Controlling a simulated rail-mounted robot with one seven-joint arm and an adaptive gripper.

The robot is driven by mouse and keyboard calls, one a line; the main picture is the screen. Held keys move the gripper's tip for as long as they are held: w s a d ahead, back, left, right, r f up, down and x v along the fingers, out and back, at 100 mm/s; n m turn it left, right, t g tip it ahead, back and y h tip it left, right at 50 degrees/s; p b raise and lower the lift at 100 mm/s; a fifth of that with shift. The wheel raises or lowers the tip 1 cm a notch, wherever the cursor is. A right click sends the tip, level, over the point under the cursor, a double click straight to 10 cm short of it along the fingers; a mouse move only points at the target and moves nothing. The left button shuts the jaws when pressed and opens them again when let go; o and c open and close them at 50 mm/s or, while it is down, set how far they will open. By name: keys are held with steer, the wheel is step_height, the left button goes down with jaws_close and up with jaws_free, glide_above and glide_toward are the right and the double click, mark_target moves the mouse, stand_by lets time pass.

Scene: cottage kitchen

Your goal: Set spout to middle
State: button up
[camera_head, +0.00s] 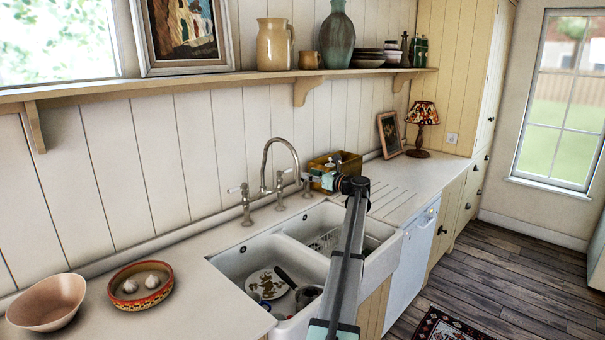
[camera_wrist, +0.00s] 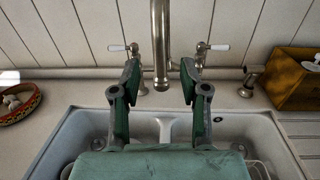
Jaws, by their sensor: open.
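The metal tap has a tall gooseneck spout (camera_head: 284,141) that rises behind the double sink (camera_head: 290,239) and curves over toward it. In the wrist view the spout (camera_wrist: 160,42) points toward the camera, roughly in line with the divider (camera_wrist: 166,128) between the two basins. My gripper (camera_head: 322,181) is at the spout's right in the head view. In the wrist view my gripper (camera_wrist: 160,78) is open, with one green-padded finger on each side of the spout's lower end. No contact shows. I cannot tell how deep the spout sits between the fingers.
Tap handles with white levers (camera_head: 246,203) flank the spout. A yellow-brown box (camera_head: 347,162) stands behind the sink's right part. A plate (camera_head: 266,283) and other dishes lie in the near basin. A patterned bowl (camera_head: 141,303) is on the left counter. The ribbed drainboard (camera_head: 390,194) is clear.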

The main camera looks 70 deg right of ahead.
steer(key=v, duration=0.5)
steer(key=shift+s, duration=0.15)
steer(key=shift+f, duration=0.1)
